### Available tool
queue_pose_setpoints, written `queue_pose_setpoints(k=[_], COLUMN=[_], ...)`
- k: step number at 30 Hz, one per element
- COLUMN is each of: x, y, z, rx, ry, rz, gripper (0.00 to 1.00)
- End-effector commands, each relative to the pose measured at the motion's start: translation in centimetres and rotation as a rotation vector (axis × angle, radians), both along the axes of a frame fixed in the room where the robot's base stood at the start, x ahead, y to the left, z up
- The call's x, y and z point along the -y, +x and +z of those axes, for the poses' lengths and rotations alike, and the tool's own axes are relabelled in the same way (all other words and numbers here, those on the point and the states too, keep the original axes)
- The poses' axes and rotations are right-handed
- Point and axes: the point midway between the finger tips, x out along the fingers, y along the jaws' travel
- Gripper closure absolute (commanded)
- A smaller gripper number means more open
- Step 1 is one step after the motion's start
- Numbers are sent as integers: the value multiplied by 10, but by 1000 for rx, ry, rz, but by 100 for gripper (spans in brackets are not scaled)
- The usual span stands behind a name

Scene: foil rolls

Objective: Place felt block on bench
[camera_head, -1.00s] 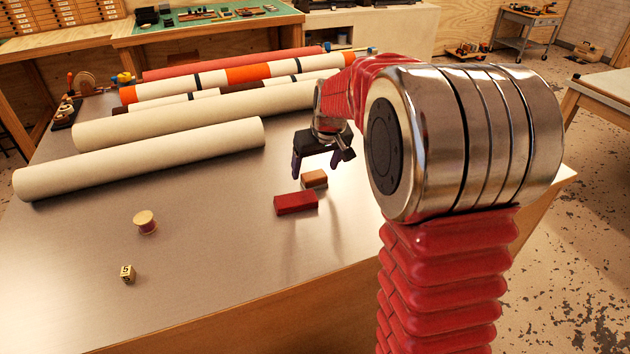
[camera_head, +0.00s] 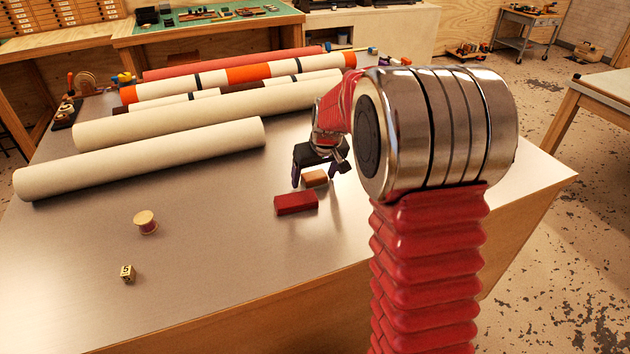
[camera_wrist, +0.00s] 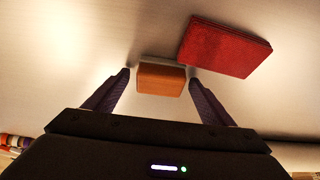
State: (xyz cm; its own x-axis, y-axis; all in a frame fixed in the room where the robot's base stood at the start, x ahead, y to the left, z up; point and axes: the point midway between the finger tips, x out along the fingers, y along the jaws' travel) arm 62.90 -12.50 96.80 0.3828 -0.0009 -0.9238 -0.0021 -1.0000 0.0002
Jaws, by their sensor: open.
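A small orange-brown block with a pale layer along one side (camera_head: 316,179) sits on the grey bench top (camera_head: 230,240). A longer dark red block (camera_head: 297,203) with a cloth-like surface lies beside it, nearer the front edge. I cannot tell for sure which is the felt block. My gripper (camera_head: 321,176) is open at the orange-brown block. In the wrist view the orange-brown block (camera_wrist: 161,79) shows between the tips of my open gripper (camera_wrist: 159,76), with gaps on both sides. The red block (camera_wrist: 226,46) is outside the fingers, beyond the right one.
Several long rolls (camera_head: 150,157) lie across the back and left of the bench. A thread spool (camera_head: 146,222) and a small numbered cube (camera_head: 128,273) stand at the front left. Bare bench top lies between them and the red block.

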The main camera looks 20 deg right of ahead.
Motion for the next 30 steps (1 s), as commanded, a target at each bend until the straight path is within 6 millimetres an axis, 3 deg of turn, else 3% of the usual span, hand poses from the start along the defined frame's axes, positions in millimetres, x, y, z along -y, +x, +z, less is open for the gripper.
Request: queue_pose_setpoints(k=[7, 27, 30], x=[0, 1, 1], y=[0, 0, 0], z=[0, 0, 0], rx=[0, 0, 0], ry=[0, 0, 0], rz=[-1, -1, -1], gripper=[25, 72, 73])
